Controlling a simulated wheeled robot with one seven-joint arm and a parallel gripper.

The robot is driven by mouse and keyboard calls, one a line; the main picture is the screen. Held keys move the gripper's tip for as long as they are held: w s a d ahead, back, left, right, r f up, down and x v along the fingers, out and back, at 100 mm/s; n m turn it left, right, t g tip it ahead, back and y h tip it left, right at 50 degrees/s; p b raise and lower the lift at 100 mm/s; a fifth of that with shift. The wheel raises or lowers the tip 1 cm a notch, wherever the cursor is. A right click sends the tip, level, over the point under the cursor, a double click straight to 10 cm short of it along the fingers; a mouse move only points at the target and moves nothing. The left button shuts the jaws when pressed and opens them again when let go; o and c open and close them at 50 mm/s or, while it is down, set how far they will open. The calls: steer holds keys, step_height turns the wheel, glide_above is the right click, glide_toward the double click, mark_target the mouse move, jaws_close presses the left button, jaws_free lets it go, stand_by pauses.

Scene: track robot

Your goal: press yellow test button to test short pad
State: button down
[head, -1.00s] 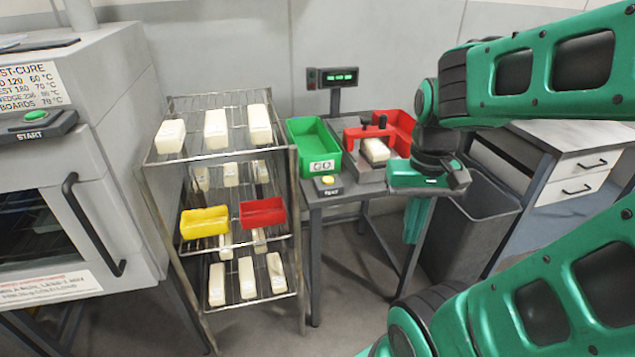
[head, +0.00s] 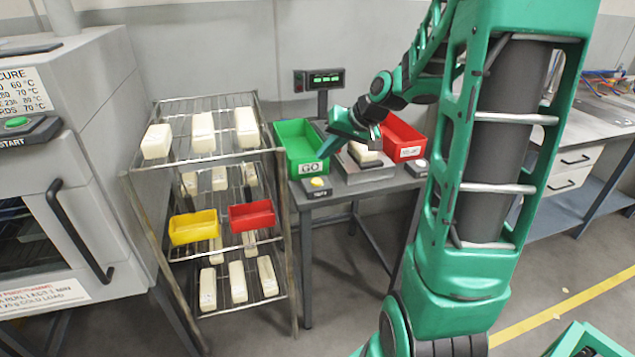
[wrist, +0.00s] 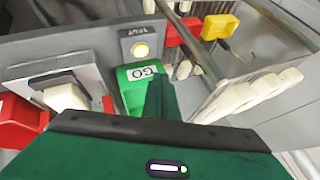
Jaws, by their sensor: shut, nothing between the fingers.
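The yellow test button (head: 317,184) sits on a dark box at the table's front left corner. It also shows in the wrist view (wrist: 141,49), lit pale yellow, its label upside down. A cream pad (head: 366,154) lies on the grey test fixture (head: 372,177), partly hidden by my arm; it also shows in the wrist view (wrist: 68,97). My gripper (head: 323,152) is shut and empty, pointing down over the green GO bin, behind the button and apart from it. Its fingers show in the wrist view (wrist: 160,95).
The green bin (head: 291,133) stands left of the fixture, a red bin (head: 402,133) right of it. A pale button (head: 418,166) sits at the table's right. A display (head: 325,80) stands behind. A wire rack (head: 160,165) with several pads and yellow and red bins stands left.

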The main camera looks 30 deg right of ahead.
mark_target(320, 182)
steer(key=w, duration=0.2)
steer(key=w+d+t, duration=0.1)
steer(key=shift+w+r+y, duration=0.3)
steer(key=shift+f, duration=0.1)
steer(key=shift+a+f, duration=0.1)
steer(key=shift+f, duration=4.2)
steer(key=shift+w+f, duration=0.1)
steer(key=shift+f, duration=0.25)
steer(key=shift+f, duration=0.45)
steer(key=shift+r, duration=0.85)
